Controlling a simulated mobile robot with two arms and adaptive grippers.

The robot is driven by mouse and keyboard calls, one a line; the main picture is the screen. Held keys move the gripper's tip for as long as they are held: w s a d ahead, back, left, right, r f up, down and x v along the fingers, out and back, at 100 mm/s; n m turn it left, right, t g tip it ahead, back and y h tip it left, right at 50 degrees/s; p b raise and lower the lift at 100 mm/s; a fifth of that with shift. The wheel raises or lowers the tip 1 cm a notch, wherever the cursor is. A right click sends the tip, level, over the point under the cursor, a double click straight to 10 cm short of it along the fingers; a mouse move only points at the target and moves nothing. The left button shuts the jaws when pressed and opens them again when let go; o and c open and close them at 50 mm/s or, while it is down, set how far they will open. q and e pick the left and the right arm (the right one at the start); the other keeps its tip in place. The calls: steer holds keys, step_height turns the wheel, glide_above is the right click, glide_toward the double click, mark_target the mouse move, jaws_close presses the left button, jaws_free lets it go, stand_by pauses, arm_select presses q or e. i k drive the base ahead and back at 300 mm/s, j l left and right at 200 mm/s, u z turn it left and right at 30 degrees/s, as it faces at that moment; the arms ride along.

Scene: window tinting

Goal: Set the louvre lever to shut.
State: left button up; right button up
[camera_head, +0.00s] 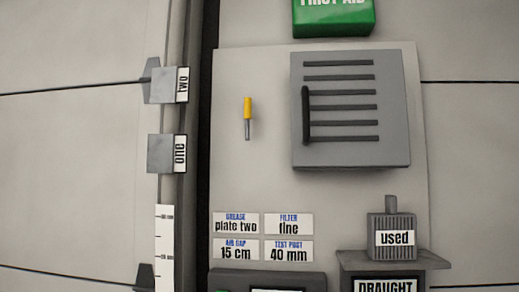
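A small lever (248,118) with a yellow upper part and a thin grey lower part stands upright on the pale wall panel. It is just left of the grey louvre unit (398,148). The louvre unit has several dark horizontal slats and a dark vertical bar (306,116) along their left ends. No markings for the lever's positions can be made out. Neither of my grippers is in view.
A green first aid box (334,18) is above the louvre unit. Labels (236,224) sit low on the panel. A ribbed block marked "used" (391,225) stands on a ledge (425,259) at lower right. Grey brackets marked "two" (160,86) and "one" (160,153) are at left.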

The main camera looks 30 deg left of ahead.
mark_target(248, 102)
steer(key=u, duration=1.15)
